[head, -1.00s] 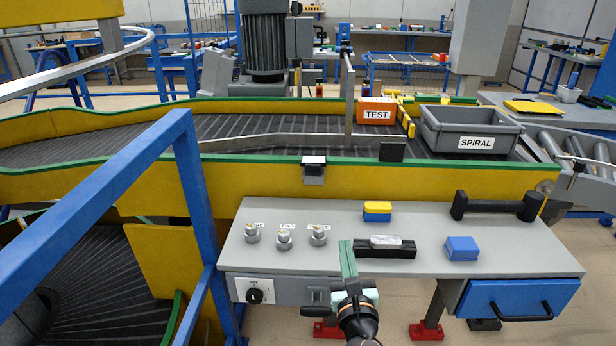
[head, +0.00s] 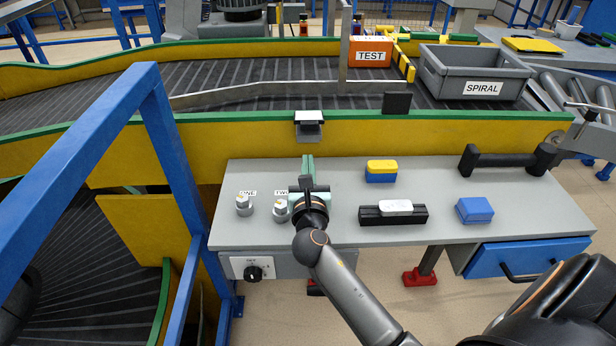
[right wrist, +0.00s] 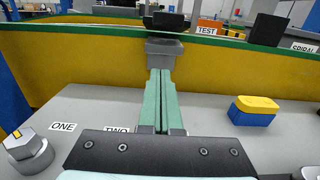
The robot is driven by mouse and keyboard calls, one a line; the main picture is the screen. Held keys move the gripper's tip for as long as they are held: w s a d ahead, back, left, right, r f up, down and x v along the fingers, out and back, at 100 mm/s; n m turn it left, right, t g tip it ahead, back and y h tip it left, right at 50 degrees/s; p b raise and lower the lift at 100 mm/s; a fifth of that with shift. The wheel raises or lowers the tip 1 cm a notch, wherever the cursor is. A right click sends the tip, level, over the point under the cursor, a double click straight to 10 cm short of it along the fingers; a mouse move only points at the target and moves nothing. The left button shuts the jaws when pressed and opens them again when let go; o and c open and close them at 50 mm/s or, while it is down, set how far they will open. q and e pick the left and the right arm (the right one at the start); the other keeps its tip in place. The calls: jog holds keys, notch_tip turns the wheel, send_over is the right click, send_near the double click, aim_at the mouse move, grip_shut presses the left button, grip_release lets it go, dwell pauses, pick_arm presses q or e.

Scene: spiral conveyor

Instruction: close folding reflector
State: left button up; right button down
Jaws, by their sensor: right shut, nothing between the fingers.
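A small grey bracket with a pale-edged top plate and a dark part beneath it (head: 309,122) is mounted on the yellow conveyor side wall. It seems to be the folding reflector. In the right wrist view its grey body (right wrist: 163,52) is straight ahead, with a dark flap (right wrist: 165,22) standing above it. My right gripper (head: 308,163) is over the grey panel, its teal fingers pressed together and empty. In the right wrist view the fingertips (right wrist: 161,76) point at the bracket and overlap its lower edge; contact cannot be told. My left gripper is not in view.
Knobs (head: 244,205) stand left of my gripper on the panel (head: 340,180). A yellow-and-blue block (head: 381,172), a black holder (head: 415,218), a blue block (head: 474,210) and a black handle (head: 508,160) lie right. A blue frame post (head: 172,140) rises left. A black plate (head: 397,102) stands above the wall.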

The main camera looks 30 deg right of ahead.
aim_at(309, 120)
jog(key=shift+x, duration=1.05)
pick_arm(q)
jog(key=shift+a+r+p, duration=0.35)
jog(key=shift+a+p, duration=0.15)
jog(key=shift+p, duration=0.15)
pick_arm(e)
jog(key=r, duration=0.2)
jog(key=w+r, duration=0.1)
jog(key=r, duration=0.1)
jog(key=shift+d, duration=0.3)
jog(key=shift+w, duration=0.1)
